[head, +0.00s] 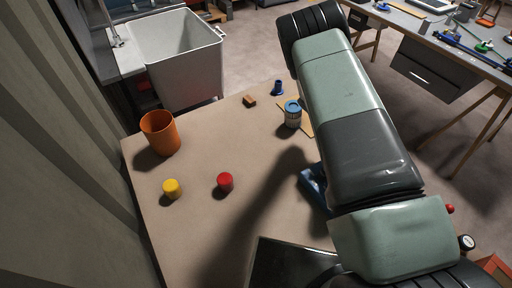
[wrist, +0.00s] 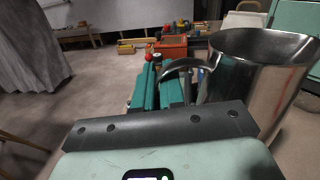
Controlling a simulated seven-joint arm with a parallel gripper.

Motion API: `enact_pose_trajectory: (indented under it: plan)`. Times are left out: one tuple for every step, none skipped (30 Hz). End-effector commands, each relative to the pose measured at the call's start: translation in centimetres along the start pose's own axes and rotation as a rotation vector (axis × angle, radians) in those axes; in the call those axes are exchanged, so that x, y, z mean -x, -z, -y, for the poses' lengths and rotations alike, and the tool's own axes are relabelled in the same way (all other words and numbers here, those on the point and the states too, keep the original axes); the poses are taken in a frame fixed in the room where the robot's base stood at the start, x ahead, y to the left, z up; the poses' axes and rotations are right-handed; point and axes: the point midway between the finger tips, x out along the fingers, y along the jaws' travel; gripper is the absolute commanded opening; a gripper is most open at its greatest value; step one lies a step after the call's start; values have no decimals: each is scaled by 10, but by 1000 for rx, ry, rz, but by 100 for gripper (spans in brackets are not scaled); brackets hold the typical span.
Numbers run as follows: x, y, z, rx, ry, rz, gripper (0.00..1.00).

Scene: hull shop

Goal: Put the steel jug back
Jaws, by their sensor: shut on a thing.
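The steel jug (wrist: 258,68) is a shiny metal vessel with a wide open mouth and a curved handle (wrist: 178,66). It fills the right of the wrist view and stands roughly upright, a little tilted in the picture. My gripper (wrist: 172,90), with teal fingers, is shut on the jug at its handle side. The exact contact is partly hidden by the wrist housing. In the head view neither the jug nor my gripper shows; my arm crosses the right side.
The brown table (head: 240,140) holds an orange cup (head: 160,134), yellow (head: 172,189) and red (head: 225,182) cylinders, a blue-topped tin (head: 292,114), a small blue item (head: 278,88) and a brown block (head: 249,101).

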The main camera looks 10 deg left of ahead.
Motion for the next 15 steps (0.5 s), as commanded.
enact_pose_trajectory:
  plan:
    - [15,-1,-2,-1,-78,6,0]
    - [23,-1,-4,0,-120,10,0]
    - [35,-1,-5,0,-177,14,0]
    - [44,-1,-5,0,-218,18,0]
    - [52,-1,-6,-1,-258,21,0]
    - [65,-1,-5,-2,-314,24,0]
    - [76,-1,-5,-2,-357,28,0]
    - [86,-1,-4,-2,-398,31,0]
    - [100,0,-3,-2,-458,35,0]
    - [112,0,-1,-2,-505,39,0]
    - [123,0,2,-2,-551,43,0]
    - [140,0,5,-3,-617,47,0]
    - [154,1,9,-3,-667,52,0]
    - [168,1,13,-4,-720,56,0]
    - [186,2,19,-4,-790,62,0]
